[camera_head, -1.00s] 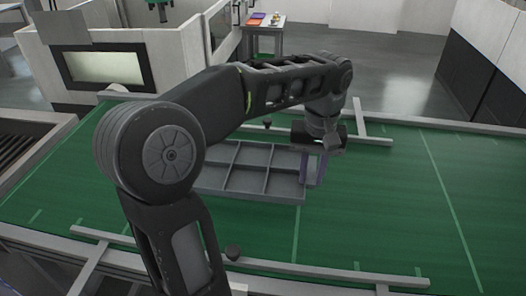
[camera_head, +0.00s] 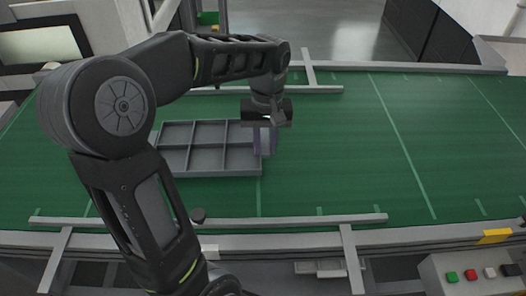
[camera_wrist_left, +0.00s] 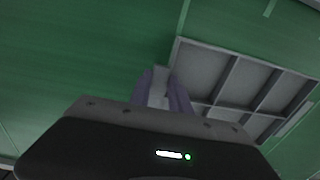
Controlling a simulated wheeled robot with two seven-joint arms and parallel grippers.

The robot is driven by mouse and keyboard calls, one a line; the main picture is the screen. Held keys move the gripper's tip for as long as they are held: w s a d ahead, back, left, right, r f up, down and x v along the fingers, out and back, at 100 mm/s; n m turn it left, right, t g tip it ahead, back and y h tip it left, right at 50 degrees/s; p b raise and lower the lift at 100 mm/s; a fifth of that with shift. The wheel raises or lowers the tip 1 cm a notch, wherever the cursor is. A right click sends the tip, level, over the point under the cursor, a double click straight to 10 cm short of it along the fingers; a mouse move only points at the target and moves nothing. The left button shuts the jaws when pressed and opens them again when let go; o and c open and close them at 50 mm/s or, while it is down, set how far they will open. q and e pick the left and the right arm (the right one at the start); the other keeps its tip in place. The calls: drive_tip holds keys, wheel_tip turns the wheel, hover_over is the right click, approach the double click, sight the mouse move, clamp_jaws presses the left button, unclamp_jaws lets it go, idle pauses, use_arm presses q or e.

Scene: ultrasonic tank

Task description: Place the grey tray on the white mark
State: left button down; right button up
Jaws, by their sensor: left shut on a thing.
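The grey tray (camera_head: 205,172), divided into several compartments, lies on the green belt left of centre in the head view, partly hidden behind my left arm. It also shows at the right in the left wrist view (camera_wrist_left: 232,80). My left gripper (camera_head: 265,146) points down at the tray's right end, its purplish fingers (camera_wrist_left: 164,88) shut on that end wall. Pale line marks cross the belt: a long one (camera_head: 402,147) to the right of the tray and one (camera_head: 258,196) by its right end. I cannot tell which is the white mark. My right gripper is out of view.
Metal guide rails run along the near edge (camera_head: 300,222) and far edge (camera_head: 318,89) of the belt. The belt right of the tray is clear. A button panel (camera_head: 470,272) stands at the lower right.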

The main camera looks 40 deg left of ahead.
use_arm(q)
drive_tip(key=shift+f+p, duration=0.3)
drive_tip(key=shift+f, duration=1.55)
drive_tip(key=c, duration=1.2)
unclamp_jaws()
drive_tip(key=shift+r, duration=0.15)
wheel_tip(320, 180, up, 12)
drive_tip(key=shift+d+f, duration=0.1)
drive_tip(key=shift+d, duration=0.05)
